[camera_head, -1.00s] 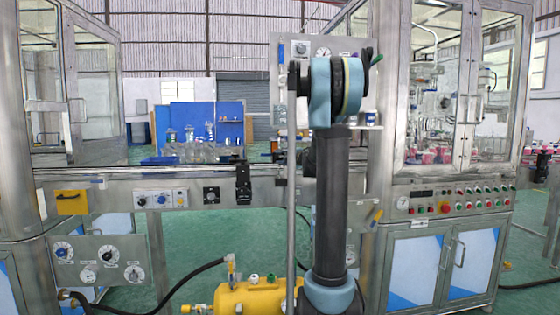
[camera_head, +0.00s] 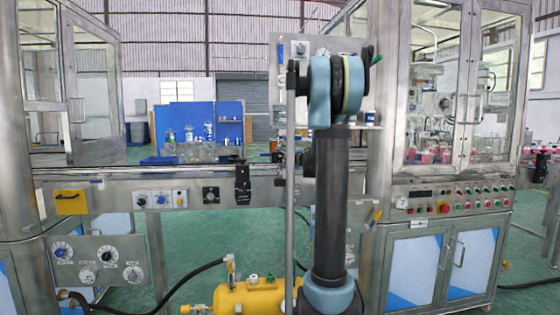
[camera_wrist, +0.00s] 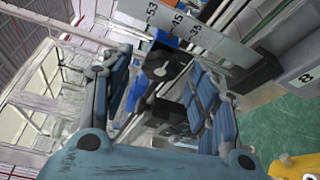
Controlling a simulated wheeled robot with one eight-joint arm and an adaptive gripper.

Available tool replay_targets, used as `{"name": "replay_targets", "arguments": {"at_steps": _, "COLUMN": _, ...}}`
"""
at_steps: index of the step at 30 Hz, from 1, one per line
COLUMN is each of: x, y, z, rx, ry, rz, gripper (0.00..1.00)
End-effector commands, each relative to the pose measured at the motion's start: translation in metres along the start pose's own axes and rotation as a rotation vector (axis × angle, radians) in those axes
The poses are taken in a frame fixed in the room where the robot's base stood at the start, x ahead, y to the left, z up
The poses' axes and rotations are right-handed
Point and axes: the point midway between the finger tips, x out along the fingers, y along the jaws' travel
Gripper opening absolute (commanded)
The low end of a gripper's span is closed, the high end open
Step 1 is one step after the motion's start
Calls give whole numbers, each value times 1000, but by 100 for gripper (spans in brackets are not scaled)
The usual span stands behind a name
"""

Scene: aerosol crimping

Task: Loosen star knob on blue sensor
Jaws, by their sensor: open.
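In the wrist view, the two blue padded fingers of my gripper (camera_wrist: 158,78) stand apart with a gap between them. A small blue part (camera_wrist: 166,38), perhaps the blue sensor, shows beyond the fingertips beneath a numbered scale. A dark knob-like part (camera_wrist: 163,64), perhaps the star knob, lies just below it, between the fingertips in the picture. Its lobes are too blurred to make out, and I cannot tell whether the fingers touch it. In the head view my own arm hides the gripper and this spot.
The numbered scale (camera_wrist: 185,24) and a dark block (camera_wrist: 250,73) lie close beyond the fingers. A glazed cabinet (camera_head: 420,180) stands at right, and a yellow tank (camera_head: 247,300) below.

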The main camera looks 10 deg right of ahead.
Motion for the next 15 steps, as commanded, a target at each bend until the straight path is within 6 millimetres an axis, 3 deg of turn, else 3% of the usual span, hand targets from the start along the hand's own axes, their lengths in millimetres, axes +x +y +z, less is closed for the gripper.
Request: {"name": "replay_targets", "arguments": {"at_steps": 15, "x": -85, "y": -1, "z": 0, "rx": 0, "ry": -3, "rz": -1, "gripper": 55}}
